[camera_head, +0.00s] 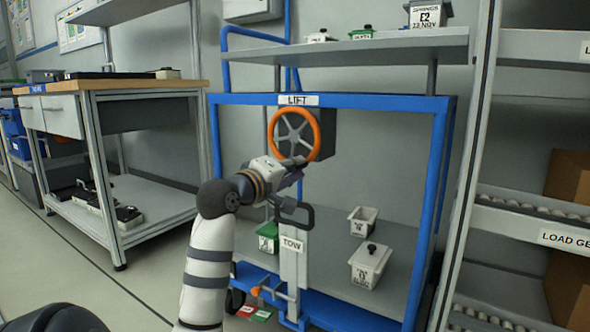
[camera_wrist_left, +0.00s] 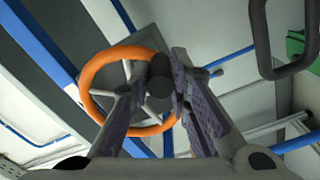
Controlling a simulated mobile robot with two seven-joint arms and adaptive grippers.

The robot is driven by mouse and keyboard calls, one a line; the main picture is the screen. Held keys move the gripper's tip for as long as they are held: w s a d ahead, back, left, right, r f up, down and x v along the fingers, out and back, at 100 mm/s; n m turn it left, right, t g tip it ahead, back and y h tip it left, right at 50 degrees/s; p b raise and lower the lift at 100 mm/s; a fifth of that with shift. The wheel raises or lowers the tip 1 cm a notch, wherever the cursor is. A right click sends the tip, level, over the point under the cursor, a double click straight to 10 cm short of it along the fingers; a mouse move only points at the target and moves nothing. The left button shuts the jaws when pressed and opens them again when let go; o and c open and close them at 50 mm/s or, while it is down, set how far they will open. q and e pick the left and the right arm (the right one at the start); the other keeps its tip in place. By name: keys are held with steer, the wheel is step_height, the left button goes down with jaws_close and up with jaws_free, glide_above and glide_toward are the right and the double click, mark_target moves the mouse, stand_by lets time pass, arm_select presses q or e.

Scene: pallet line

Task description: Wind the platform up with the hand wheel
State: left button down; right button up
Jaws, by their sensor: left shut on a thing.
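The hand wheel (camera_head: 294,110) has an orange rim and grey spokes, and sits upright on a dark box under a LIFT sign (camera_head: 298,100). My left gripper (camera_head: 299,163) is at the lower edge of the wheel. In the left wrist view, its fingers are shut on the dark knob (camera_wrist_left: 160,68) of the wheel (camera_wrist_left: 92,75). The fingers hide part of the knob and lower rim. A grey platform (camera_head: 330,285) with small bins lies low inside the blue frame (camera_head: 440,190). My right gripper is out of view.
A dark handle (camera_head: 308,215) and a TOW post (camera_head: 292,262) stand just below my left gripper. A grey shelf (camera_head: 350,50) with bins is above the wheel. A workbench (camera_head: 110,85) is at left and a roller rack (camera_head: 530,225) at right.

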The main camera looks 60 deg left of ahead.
arm_select(q)
steer(key=shift+f, duration=0.25)
steer(key=c, duration=1.6)
jaws_free()
steer(key=shift+o, duration=0.6)
steer(key=shift+s+a+r, duration=0.1)
steer(key=v, duration=1.2)
